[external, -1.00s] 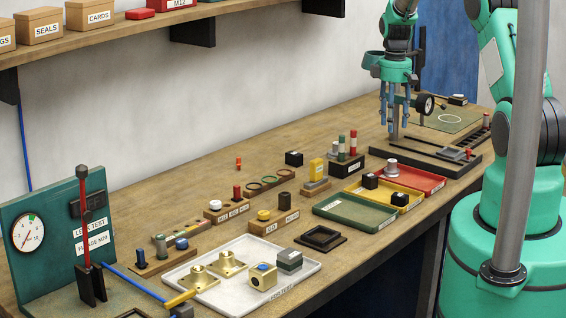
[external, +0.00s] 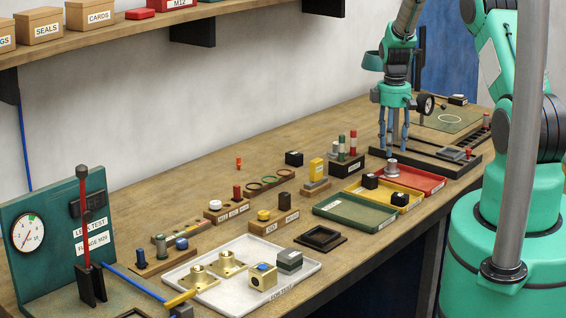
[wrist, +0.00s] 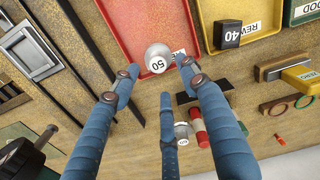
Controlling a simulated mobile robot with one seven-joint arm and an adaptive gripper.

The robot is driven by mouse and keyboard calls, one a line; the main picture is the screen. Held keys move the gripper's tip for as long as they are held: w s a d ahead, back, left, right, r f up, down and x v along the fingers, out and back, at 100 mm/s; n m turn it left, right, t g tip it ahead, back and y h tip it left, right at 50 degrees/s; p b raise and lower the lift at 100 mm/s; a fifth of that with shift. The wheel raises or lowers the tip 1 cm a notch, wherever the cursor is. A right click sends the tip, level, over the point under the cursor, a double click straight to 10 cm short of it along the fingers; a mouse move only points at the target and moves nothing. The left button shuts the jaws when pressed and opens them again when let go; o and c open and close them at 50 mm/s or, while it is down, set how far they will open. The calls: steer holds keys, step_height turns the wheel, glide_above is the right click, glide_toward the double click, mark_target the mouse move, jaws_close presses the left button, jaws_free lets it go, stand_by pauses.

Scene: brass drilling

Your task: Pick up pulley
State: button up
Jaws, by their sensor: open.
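A silver round stepped part marked 50 (wrist: 157,59), which looks like the pulley, stands in the red tray (wrist: 122,30). In the external view the pulley (external: 391,165) is near the left end of the red tray (external: 432,181). My gripper (external: 394,146) has three blue fingers, spread open and empty, pointing down just above and behind the pulley. In the wrist view my gripper (wrist: 160,80) has fingertips on either side of the pulley's near edge, with the third finger below it in the picture. Contact cannot be made out.
The yellow tray (wrist: 203,12) holds a black block marked 40 (wrist: 228,33). A dark rack (external: 343,168) with red, green and silver cylinders stands close by. The drill stand's base (external: 420,150) lies behind the red tray. The green tray (external: 352,219) is empty.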

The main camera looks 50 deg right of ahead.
mark_target(392, 161)
steer(key=shift+s+f+p, duration=0.1)
steer(key=shift+f+p, duration=0.3)
steer(key=shift+f, duration=2.2)
steer(key=shift+c, duration=0.6)
jaws_close()
